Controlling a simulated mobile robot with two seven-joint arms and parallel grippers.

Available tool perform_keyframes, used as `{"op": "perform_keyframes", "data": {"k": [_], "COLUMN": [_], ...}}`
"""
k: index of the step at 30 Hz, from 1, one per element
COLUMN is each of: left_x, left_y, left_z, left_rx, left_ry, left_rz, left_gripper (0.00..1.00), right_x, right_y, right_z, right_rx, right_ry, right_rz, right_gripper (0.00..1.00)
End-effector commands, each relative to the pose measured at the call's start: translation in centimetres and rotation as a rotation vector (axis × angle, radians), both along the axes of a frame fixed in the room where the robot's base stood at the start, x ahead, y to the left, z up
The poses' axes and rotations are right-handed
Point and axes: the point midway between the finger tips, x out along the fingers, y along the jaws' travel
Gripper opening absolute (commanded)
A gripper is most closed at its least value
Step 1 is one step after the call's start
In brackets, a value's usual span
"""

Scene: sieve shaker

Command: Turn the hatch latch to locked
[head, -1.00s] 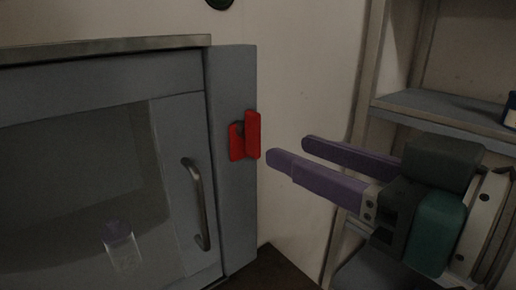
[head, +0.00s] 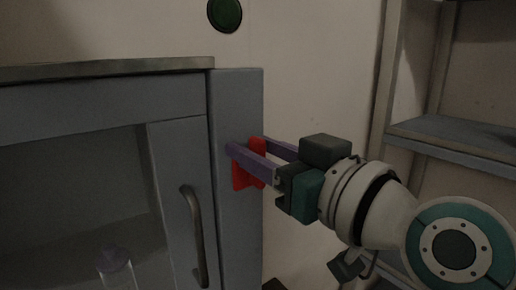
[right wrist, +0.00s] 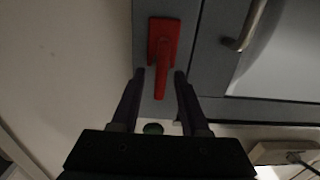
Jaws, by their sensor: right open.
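The red hatch latch (head: 241,178) is on the grey frame post to the right of the hatch door. In the right wrist view the latch (right wrist: 163,45) has a base plate and a handle that points toward my gripper. My right gripper (head: 248,146) is open, with its purple fingers at the latch. In the right wrist view the gripper fingers (right wrist: 160,80) stand on either side of the handle's end, with gaps visible. In the head view the near finger hides part of the latch.
A green round button (head: 225,14) is on the wall above. Grey shelves (head: 450,145) stand at the right.

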Motion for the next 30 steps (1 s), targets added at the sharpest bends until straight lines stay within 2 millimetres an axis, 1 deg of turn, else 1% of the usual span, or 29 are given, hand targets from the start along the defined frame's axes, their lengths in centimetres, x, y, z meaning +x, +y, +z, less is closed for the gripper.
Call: {"op": "perform_keyframes", "data": {"k": [6, 7, 18, 19, 30], "left_x": [0.03, 0.04, 0.08, 0.08, 0.09], "left_y": [-0.10, -0.12, -0.31, -0.31, -0.25], "left_z": [0.01, 0.01, 0.03, 0.03, 0.01], "left_rx": [-0.003, -0.004, -0.011, -0.011, -0.008], "left_ry": [-0.001, 0.000, -0.001, -0.001, -0.002], "left_rz": [0.001, 0.002, 0.006, 0.006, 0.005], "left_gripper": [0.50, 0.50, 0.50, 0.50, 0.50], "right_x": [0.02, 0.02, 0.00, 0.00, -0.01], "right_y": [0.03, 0.03, 0.00, 0.00, -0.02], "right_z": [-0.02, -0.02, -0.04, -0.05, -0.17], "right_rx": [0.000, 0.000, -0.001, -0.001, -0.002], "right_ry": [0.000, 0.000, 0.001, 0.001, 0.003], "right_rz": [0.000, 0.000, 0.000, 0.000, 0.000], "right_gripper": [0.45, 0.43, 0.01, 0.00, 0.00]}}
